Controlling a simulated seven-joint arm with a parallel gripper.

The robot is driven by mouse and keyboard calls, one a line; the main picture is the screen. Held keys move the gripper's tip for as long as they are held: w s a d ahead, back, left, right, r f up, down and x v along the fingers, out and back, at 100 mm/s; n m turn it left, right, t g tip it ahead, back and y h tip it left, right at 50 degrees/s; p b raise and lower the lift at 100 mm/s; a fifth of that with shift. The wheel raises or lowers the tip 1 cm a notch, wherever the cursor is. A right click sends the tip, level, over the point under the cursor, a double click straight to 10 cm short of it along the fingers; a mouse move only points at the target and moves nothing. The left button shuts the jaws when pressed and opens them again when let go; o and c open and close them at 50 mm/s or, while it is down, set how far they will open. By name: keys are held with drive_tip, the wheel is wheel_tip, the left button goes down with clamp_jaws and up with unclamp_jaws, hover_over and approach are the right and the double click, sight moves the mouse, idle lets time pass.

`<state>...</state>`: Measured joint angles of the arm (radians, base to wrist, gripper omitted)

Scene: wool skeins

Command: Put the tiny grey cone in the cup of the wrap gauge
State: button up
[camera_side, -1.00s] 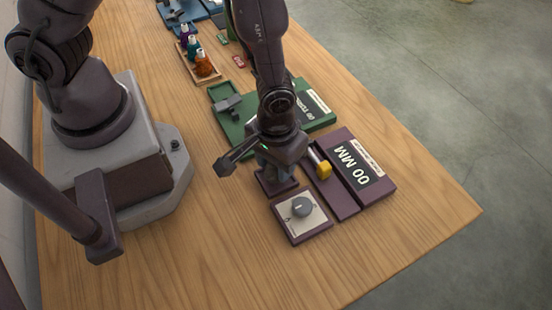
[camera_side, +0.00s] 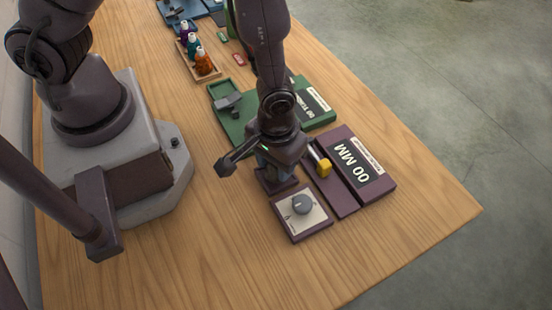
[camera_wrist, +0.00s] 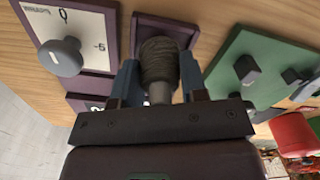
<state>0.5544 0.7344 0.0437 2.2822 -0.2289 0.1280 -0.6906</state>
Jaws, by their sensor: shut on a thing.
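The tiny grey cone (camera_wrist: 158,62), dark and wound with yarn, has a paler grey end toward me in the wrist view. My gripper (camera_wrist: 159,75) is shut on it, with one blue finger on each side. The cone's far end overlaps the purple square cup (camera_wrist: 190,26) of the wrap gauge; I cannot tell whether it touches the floor. In the side view my gripper (camera_side: 274,172) is low over the cup (camera_side: 287,186) and hides the cone. The wrap gauge (camera_side: 348,198) is purple, with an "00 MM" display, a grey dial and a yellow-ended part.
A green instrument (camera_side: 232,125) with its own display stands close behind. A wooden tray (camera_side: 212,75) holds several coloured cones farther back, near small red and green pieces. A blue instrument (camera_side: 183,15) is at the far end. The front of the table is clear.

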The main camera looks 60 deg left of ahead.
drive_tip(key=shift+f, duration=0.15)
drive_tip(key=o, duration=1.4)
drive_tip(key=shift+r, duration=3.8)
